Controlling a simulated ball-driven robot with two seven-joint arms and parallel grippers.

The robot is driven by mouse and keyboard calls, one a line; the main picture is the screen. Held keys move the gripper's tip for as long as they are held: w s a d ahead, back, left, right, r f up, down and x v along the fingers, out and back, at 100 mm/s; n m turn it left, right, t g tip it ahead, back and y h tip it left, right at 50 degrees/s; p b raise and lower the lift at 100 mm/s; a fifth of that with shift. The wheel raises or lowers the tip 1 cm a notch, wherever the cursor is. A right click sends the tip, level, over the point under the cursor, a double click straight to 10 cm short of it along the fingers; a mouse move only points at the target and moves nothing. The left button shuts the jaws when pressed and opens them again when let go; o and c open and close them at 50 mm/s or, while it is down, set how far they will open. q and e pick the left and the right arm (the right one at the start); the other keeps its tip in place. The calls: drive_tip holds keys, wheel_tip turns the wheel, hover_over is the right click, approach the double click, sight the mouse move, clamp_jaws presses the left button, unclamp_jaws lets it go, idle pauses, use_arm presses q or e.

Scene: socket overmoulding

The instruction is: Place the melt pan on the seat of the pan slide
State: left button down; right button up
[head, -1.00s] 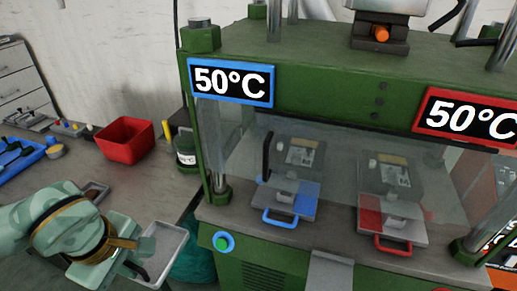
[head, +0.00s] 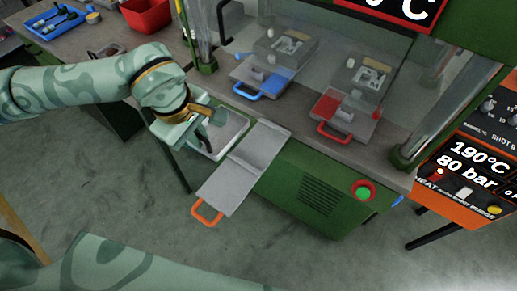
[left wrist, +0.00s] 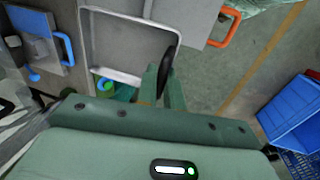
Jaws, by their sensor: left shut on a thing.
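The melt pan (head: 238,121) is a shallow light-grey tray with a raised rim, and it also shows in the left wrist view (left wrist: 130,45). My left gripper (head: 208,140) is shut on its dark handle, seen between the fingers in the left wrist view (left wrist: 163,82). The pan hangs just left of the pan slide (head: 235,182), a flat grey plate with an orange handle (head: 207,212) sticking out from the green machine. The slide's bare top shows no pan on it. In the left wrist view the slide (left wrist: 203,18) is partly cut off. My right gripper is out of view.
The green press (head: 315,195) stands behind the slide, with blue-handled (head: 263,75) and red-handled (head: 345,115) mould plates behind a clear guard. A red bin (head: 146,12) and blue tray (head: 55,22) sit on the left bench. Blue crates (left wrist: 295,115) stand on the floor.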

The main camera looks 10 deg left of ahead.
sight(227, 139)
use_arm(q)
drive_tip(key=w+d+f, duration=0.1)
drive_tip(key=w+d, duration=0.1)
drive_tip(key=w+d+f+b, duration=0.1)
drive_tip(key=d+f, duration=0.1)
drive_tip(key=shift+w+d, duration=0.1)
drive_tip(key=shift+w, duration=0.3)
drive_tip(key=w+d+f, duration=0.1)
drive_tip(key=w+d+f+b, duration=0.1)
drive_tip(key=f, duration=0.1)
drive_tip(key=w+d+f, duration=0.1)
drive_tip(key=f, duration=0.1)
drive_tip(key=shift+d+b, duration=0.2)
drive_tip(key=shift+b, duration=0.15)
drive_tip(key=x, duration=0.2)
drive_tip(key=b+x, duration=0.1)
drive_tip(key=x, duration=0.1)
drive_tip(key=shift+s, duration=0.25)
drive_tip(key=shift+r, duration=0.1)
drive_tip(key=shift+d, duration=0.1)
drive_tip(key=c, duration=1.5)
unclamp_jaws()
